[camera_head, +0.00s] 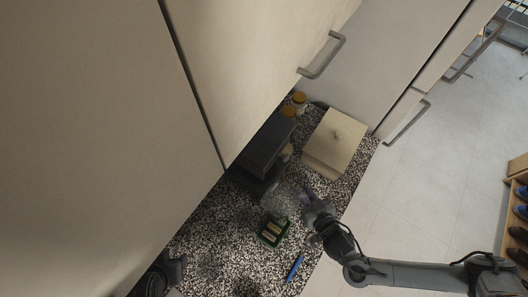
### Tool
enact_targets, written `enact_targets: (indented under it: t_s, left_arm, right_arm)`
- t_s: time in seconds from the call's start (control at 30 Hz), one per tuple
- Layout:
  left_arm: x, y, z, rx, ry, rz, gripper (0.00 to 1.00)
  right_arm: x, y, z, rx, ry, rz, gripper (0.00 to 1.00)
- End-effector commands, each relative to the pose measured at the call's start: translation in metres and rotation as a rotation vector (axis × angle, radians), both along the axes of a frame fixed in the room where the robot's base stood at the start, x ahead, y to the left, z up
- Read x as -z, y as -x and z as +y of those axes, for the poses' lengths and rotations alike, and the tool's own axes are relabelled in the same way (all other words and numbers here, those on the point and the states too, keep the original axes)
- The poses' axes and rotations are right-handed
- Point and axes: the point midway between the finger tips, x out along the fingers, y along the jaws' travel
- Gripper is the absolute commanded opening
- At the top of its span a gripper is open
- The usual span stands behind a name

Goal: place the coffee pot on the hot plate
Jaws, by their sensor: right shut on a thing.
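The coffee pot (280,198) is clear glass and stands out faintly against the speckled counter. My right gripper (309,204) comes in from the right and is shut on the pot's right side, where the handle seems to be; the fingers hide most of that part. The dark coffee machine (268,142) stands just behind the pot, partly under the cabinets. The hot plate at its foot cannot be told apart clearly in the dark area there. Whether the pot touches the machine cannot be told.
A green tray (260,239) with light items lies just in front of the pot. A blue pen-like thing (294,268) lies near the counter edge. Large cabinet doors (255,60) overhang the counter.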

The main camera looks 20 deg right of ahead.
Motion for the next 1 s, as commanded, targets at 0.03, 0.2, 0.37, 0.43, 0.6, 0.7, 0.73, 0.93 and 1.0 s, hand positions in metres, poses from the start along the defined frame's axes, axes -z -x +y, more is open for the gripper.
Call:
enact_targets:
  t_s: [0.03,0.2,0.37,0.43,0.6,0.7,0.73,0.93,1.0]
  left_arm:
    - [-0.001,0.001,0.0,-0.001,0.001,0.002,0.49]
    - [-0.007,0.003,0.0,0.0,0.001,0.006,0.49]
    - [-0.013,0.003,0.0,0.002,-0.001,0.008,0.49]
    - [-0.016,0.003,0.0,0.003,-0.002,0.008,0.49]
    - [-0.022,0.003,0.002,0.007,-0.009,0.007,0.49]
    - [-0.023,0.003,0.002,0.008,-0.011,0.007,0.49]
    - [-0.024,0.003,0.002,0.009,-0.011,0.006,0.49]
    - [-0.025,0.002,0.003,0.009,-0.012,0.004,0.49]
    - [-0.026,0.002,0.002,0.009,-0.012,0.004,0.49]
  right_arm:
    - [-0.003,-0.007,0.001,0.0,-0.001,-0.006,0.0]
    - [-0.005,-0.041,0.005,0.002,0.001,-0.009,0.0]
    - [-0.006,-0.083,0.01,0.001,0.001,-0.009,0.0]
    - [-0.006,-0.102,0.013,0.0,0.001,-0.009,0.0]
    - [-0.005,-0.141,0.017,0.002,0.001,-0.007,0.0]
    - [-0.004,-0.158,0.02,0.002,0.0,-0.006,0.0]
    - [-0.004,-0.161,0.02,0.001,0.001,-0.006,0.0]
    - [-0.002,-0.175,0.022,0.001,0.0,-0.004,0.0]
    - [-0.001,-0.176,0.022,0.001,-0.001,-0.003,0.0]
